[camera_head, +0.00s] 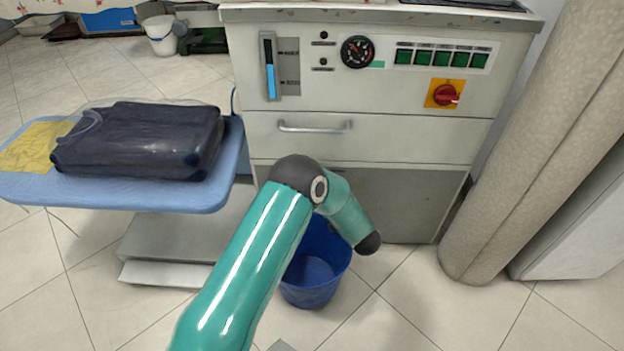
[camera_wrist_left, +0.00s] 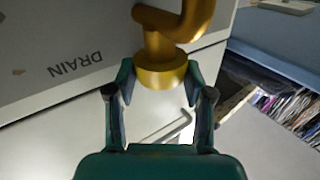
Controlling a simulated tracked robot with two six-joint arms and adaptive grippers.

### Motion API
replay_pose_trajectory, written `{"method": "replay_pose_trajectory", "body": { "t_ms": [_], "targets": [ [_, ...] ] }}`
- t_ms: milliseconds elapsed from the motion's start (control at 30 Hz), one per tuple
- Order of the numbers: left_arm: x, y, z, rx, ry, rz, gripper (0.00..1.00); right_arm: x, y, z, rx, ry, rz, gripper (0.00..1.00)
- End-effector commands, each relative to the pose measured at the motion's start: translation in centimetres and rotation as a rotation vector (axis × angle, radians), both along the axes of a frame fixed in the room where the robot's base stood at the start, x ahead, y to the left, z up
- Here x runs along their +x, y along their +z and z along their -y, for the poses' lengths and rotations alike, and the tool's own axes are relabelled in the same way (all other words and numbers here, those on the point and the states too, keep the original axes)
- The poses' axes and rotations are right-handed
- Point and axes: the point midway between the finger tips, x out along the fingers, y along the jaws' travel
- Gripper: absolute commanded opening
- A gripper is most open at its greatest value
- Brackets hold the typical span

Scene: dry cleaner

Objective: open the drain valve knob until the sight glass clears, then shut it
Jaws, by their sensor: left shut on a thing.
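The brass drain valve knob (camera_wrist_left: 160,72) is a round collar under a curved brass pipe (camera_wrist_left: 185,22) in the left wrist view, beside the word DRAIN on a grey panel. My left gripper (camera_wrist_left: 162,88) has its two fingers on either side of the knob and is shut on it. In the head view a teal arm of mine crosses the front of the machine; no gripper and no knob show there. The sight glass (camera_head: 269,68) is a vertical tube on the machine's front, with blue in its lower part reaching between two marks. My right gripper is not in view.
A blue bucket (camera_head: 312,270) stands on the floor below the machine (camera_head: 375,135), partly behind my arm. Tiled floor is free in front.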

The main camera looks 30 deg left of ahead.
Motion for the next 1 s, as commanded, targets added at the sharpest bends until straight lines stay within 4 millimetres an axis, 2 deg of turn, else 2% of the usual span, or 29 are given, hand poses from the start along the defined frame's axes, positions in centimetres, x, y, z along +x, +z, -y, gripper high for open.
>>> {"method": "replay_pose_trajectory", "body": {
  "t_ms": [400, 967, 1000],
  "targets": [
    [0.24, -0.2, 0.15, 0.001, 0.243, -0.005, 0.17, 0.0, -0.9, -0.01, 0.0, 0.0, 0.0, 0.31],
    [0.16, -0.16, 0.06, 0.001, 0.287, -0.009, 0.17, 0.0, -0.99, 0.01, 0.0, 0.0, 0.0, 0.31],
    [0.16, -0.16, 0.06, 0.002, 0.287, -0.01, 0.57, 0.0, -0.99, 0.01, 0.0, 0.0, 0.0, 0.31]
  ]
}}
